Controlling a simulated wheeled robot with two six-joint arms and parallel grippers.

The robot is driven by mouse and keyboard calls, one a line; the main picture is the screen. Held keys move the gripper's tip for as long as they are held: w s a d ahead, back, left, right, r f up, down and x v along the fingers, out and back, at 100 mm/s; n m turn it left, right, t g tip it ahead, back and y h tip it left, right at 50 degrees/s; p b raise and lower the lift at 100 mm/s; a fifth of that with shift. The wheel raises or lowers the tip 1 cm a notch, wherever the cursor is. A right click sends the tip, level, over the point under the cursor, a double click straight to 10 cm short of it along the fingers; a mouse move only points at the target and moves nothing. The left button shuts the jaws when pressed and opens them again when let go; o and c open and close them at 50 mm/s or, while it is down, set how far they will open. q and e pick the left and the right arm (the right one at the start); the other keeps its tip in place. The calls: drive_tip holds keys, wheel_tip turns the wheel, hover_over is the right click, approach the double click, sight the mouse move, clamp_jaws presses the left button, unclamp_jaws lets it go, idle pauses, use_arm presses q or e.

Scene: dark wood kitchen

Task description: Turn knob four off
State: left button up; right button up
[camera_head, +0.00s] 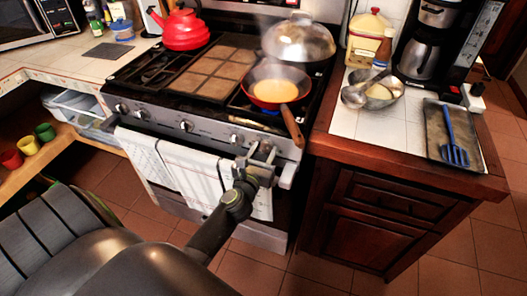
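The stove's front panel (205,134) carries a row of silver knobs. From the left, visible ones are a first knob (121,109), a second knob (140,114), a third knob (186,126) and a fourth knob (237,139). My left gripper (262,154) is at the right end of the panel, just right of the fourth visible knob. It covers the panel there, so any knob behind it is hidden. I cannot tell whether its fingers are apart or closed on something. My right gripper is not in view.
A red pan (264,92) with yellowish contents sits on the front right burner, its wooden handle (293,126) reaching over the stove's front edge. A steaming domed lid or pot (298,40) is behind it. Towels (190,170) hang below the panel. A wooden counter (400,165) stands right.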

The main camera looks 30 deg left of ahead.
use_arm(q)
drive_tip(key=c, duration=0.4)
drive_tip(key=shift+c, duration=0.2)
